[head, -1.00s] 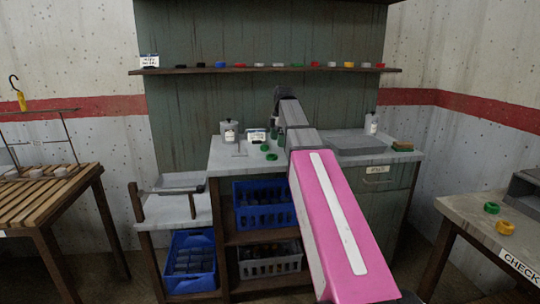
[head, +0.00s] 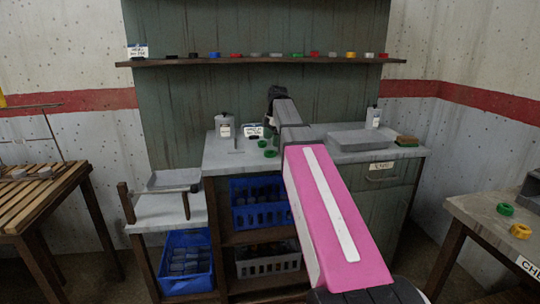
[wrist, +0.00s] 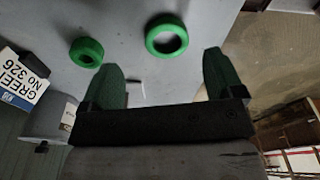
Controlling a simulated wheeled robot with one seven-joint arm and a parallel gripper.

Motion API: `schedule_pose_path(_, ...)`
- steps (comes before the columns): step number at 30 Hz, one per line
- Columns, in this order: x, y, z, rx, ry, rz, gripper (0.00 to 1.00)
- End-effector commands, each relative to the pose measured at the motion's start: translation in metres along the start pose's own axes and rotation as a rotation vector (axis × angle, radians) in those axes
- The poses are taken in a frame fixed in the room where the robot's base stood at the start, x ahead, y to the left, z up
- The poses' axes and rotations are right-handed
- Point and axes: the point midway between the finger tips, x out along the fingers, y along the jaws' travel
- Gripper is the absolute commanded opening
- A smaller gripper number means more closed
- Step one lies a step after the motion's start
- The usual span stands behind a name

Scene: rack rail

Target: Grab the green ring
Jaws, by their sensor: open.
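Two green rings lie on the grey bench top (head: 222,160). In the head view, one green ring (head: 262,143) is a little behind the other (head: 270,153). In the wrist view, one ring (wrist: 166,35) lies ahead of the gap between my fingers, nearer the right finger. The other ring (wrist: 87,51) lies to the left, beyond the left finger's tip. My gripper (wrist: 162,62) is open and empty, with its green fingers apart. A card reading "GREEN No 326" (wrist: 22,80) stands at the left of the wrist view.
A jar (head: 225,127) stands left of the rings. A grey tray (head: 360,141) and a bottle (head: 373,118) stand on the right. A wall shelf (head: 200,61) holds several coloured rings. Another green ring (head: 505,209) and a yellow ring (head: 520,231) lie on the right table (head: 475,222).

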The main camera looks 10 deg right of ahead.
Motion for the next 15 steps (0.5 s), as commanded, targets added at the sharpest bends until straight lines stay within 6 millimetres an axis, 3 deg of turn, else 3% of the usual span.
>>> schedule_pose_path(15, 0.050, -0.007, -0.005, 0.001, 0.001, 0.000, 0.87)
